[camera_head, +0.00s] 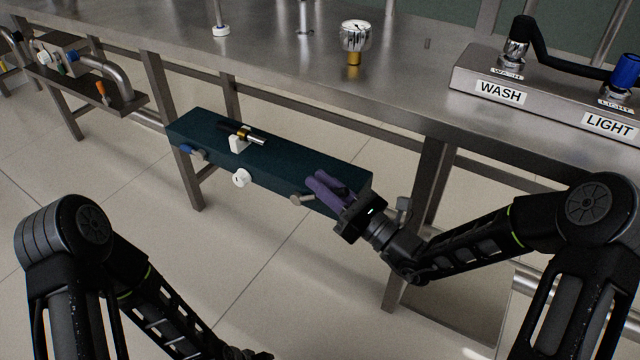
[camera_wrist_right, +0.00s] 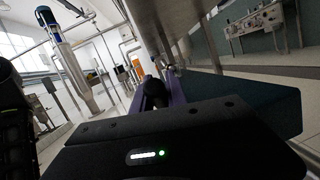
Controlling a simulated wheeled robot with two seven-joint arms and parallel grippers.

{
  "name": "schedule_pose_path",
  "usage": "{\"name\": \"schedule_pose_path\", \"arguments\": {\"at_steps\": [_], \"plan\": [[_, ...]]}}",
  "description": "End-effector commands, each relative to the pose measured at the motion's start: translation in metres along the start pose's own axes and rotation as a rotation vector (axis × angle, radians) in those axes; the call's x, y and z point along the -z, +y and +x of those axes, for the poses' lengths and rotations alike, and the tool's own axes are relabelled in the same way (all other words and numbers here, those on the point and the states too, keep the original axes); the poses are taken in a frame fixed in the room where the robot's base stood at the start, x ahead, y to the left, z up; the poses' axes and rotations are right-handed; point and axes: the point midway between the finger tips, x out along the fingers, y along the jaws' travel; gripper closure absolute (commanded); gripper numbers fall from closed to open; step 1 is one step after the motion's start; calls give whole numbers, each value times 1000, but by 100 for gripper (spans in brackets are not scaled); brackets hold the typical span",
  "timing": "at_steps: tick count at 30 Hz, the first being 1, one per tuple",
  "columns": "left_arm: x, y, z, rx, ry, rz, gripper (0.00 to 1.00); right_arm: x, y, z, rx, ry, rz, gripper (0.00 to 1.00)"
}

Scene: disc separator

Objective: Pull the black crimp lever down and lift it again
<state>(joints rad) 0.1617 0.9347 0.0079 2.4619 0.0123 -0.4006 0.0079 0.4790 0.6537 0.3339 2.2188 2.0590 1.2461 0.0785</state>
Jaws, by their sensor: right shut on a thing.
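My right gripper (camera_head: 327,188), with purple fingers, is at the right end of a dark teal bench block (camera_head: 280,155). It is shut on a dark thing that its fingers mostly hide in the head view. In the right wrist view a black rounded lever end (camera_wrist_right: 153,92) stands at the purple fingers (camera_wrist_right: 178,93); I take it as the black crimp lever. How far down the lever is tilted I cannot tell. My left arm reaches to the bottom edge of the head view; its fingers do not show.
A black and brass cylinder (camera_head: 243,132) lies on the block, with a white knob (camera_head: 241,178) and blue knob (camera_head: 192,152) on its front. The steel table (camera_head: 390,85) behind carries a gauge (camera_head: 355,36) and a WASH/LIGHT box (camera_head: 545,92). Floor in front is clear.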

Motion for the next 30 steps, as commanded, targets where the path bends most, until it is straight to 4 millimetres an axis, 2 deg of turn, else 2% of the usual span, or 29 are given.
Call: {"name": "schedule_pose_path", "arguments": {"at_steps": [3,4,11,22,26,30], "plan": [[0,0,0,0,0,0,64,0,0,0,1,3,1,100],[0,0,0,0,0,0,64,0,0,0,1,3,0,80],[0,0,0,0,-1,0,64,0,0,0,0,3,0,61],[0,1,-3,0,-1,1,64,-1,0,-5,1,4,0,60],[-1,3,-8,1,-2,1,64,-2,0,-20,3,4,1,60],[-2,6,-16,1,-5,2,64,-2,-1,-43,4,5,2,60]]}}
